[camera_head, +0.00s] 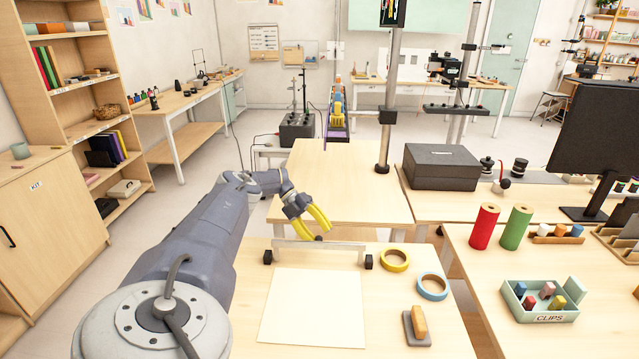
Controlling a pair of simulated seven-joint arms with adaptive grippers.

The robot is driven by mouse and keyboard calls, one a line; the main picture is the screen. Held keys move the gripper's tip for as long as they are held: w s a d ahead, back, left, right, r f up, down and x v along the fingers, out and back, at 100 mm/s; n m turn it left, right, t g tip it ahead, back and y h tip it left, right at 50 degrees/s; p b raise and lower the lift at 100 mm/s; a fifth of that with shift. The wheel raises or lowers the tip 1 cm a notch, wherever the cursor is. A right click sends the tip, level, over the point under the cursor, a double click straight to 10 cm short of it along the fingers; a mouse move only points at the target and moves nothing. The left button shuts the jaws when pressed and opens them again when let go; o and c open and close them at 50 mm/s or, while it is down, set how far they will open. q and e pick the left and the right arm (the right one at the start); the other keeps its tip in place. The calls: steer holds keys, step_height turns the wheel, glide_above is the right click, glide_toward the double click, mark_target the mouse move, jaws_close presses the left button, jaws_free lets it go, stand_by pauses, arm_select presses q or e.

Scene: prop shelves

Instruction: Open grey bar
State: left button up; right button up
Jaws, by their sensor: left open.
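The grey bar (340,248) is a pale strip with black end blocks, lying across the back of the front table. It spans the far edge of a cream sheet (313,306). My left gripper (324,233), with yellow fingers, is open just above and behind the bar's middle. Its fingertips point down toward the bar, and I cannot tell whether they touch it. Nothing shows between the fingers. My right gripper is not in view.
A yellow tape roll (395,261), a blue tape roll (432,287) and a grey block with a wooden handle (418,325) lie right of the sheet. Red (484,227) and green (516,228) cylinders and a clips tray (541,300) stand farther right. A pole (390,70) rises behind.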

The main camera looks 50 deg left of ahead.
arm_select(q)
steer(key=shift+w+r, duration=0.1)
steer(key=shift+r, duration=3.85)
